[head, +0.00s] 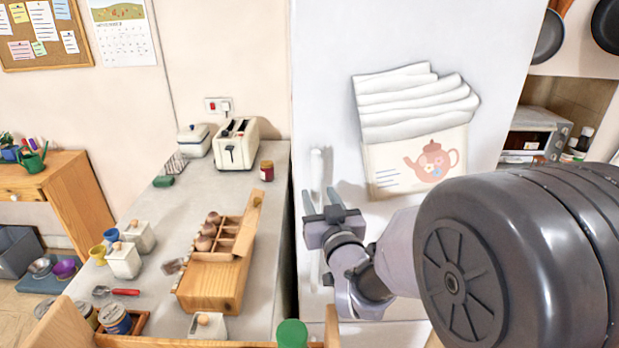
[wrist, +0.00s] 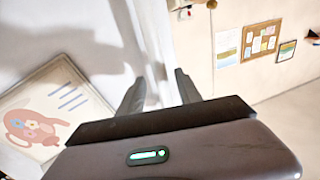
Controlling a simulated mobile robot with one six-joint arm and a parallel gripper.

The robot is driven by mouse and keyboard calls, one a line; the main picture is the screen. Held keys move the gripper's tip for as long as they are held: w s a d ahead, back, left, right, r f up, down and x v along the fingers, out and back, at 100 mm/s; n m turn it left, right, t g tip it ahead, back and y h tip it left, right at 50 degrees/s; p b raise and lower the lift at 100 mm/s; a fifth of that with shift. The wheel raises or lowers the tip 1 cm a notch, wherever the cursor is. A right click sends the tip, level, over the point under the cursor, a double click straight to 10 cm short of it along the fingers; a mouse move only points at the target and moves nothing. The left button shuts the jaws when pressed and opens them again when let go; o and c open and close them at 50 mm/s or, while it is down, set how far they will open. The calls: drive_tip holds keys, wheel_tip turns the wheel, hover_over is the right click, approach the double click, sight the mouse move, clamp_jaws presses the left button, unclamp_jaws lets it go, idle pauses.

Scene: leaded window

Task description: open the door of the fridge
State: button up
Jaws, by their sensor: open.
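The fridge (head: 400,35) is the tall white block in the middle of the head view, and its door is shut. A white upright handle (head: 317,164) stands near the door's left edge. My gripper (head: 321,194) is open in front of the handle, its two fingers pointing up the picture and lying either side of the handle's line. In the wrist view my gripper (wrist: 160,77) shows both fingers apart, with the pale handle (wrist: 128,35) running down toward the gap between them. I cannot tell whether the fingers touch the handle.
A towel holder with a teapot picture (head: 415,165) hangs on the door right of my gripper. A counter (head: 255,195) left of the fridge bears a toaster (head: 236,144) and a wooden egg box (head: 215,285). My dark arm covers the lower right.

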sight(317, 193)
drive_tip(key=x, duration=0.3)
drive_tip(key=shift+w, duration=0.15)
drive_tip(key=shift+a, duration=0.1)
clamp_jaws()
idle(1.1)
